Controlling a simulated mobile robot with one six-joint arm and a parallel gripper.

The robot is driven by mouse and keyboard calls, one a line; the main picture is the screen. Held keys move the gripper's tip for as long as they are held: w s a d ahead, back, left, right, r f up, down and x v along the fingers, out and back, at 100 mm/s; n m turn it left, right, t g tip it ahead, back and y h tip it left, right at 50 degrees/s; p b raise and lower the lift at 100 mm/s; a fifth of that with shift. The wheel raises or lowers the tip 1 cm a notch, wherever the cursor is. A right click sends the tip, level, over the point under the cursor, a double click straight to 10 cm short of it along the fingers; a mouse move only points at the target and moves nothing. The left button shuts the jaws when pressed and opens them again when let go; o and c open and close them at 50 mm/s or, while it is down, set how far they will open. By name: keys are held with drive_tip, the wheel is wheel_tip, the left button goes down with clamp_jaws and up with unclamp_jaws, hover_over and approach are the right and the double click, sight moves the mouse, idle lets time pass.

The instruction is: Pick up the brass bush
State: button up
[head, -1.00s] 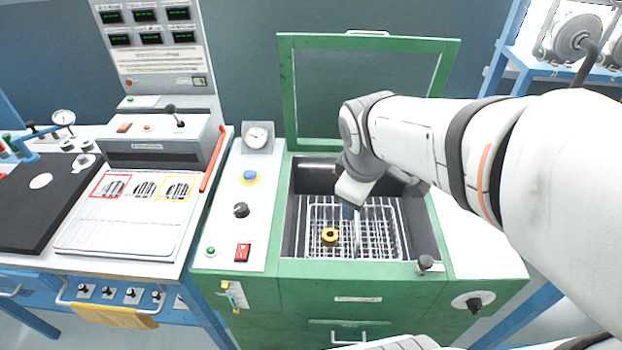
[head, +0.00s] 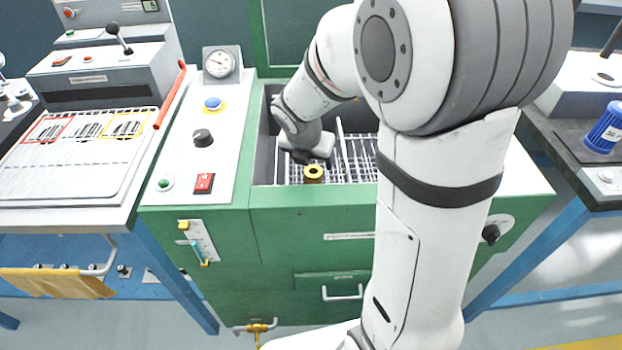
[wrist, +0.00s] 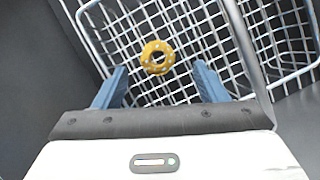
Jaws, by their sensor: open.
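The brass bush (head: 314,172) is a short yellow ring with a dark hole. It lies in a white wire basket (head: 352,150) inside the green machine's open tank. In the wrist view the bush (wrist: 158,57) sits on the basket mesh, just beyond the fingertips and roughly between their lines. My gripper (wrist: 158,80) is open, with two blue fingers apart and nothing between them. In the head view my wrist is down in the tank beside the bush, and the fingers are hidden there.
The green machine's tank walls (head: 262,140) surround the basket closely. A basket divider wire (wrist: 243,45) runs right of the bush. A control panel with a red switch (head: 204,183) is left of the tank. A rack tray (head: 75,160) lies further left.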

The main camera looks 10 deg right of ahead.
sight(312, 170)
drive_tip(key=b+x, duration=0.1)
drive_tip(key=x, duration=0.1)
drive_tip(key=b+x, duration=0.1)
drive_tip(key=x, duration=0.1)
drive_tip(key=b+x, duration=0.1)
drive_tip(key=x, duration=0.1)
drive_tip(key=shift+s+a+f, duration=0.1)
drive_tip(key=shift+a+f, duration=0.25)
drive_tip(key=shift+r, duration=0.1)
drive_tip(key=shift+c, duration=0.3)
drive_tip(key=c, duration=1.2)
drive_tip(key=shift+c, duration=0.4)
drive_tip(key=shift+r, duration=0.1)
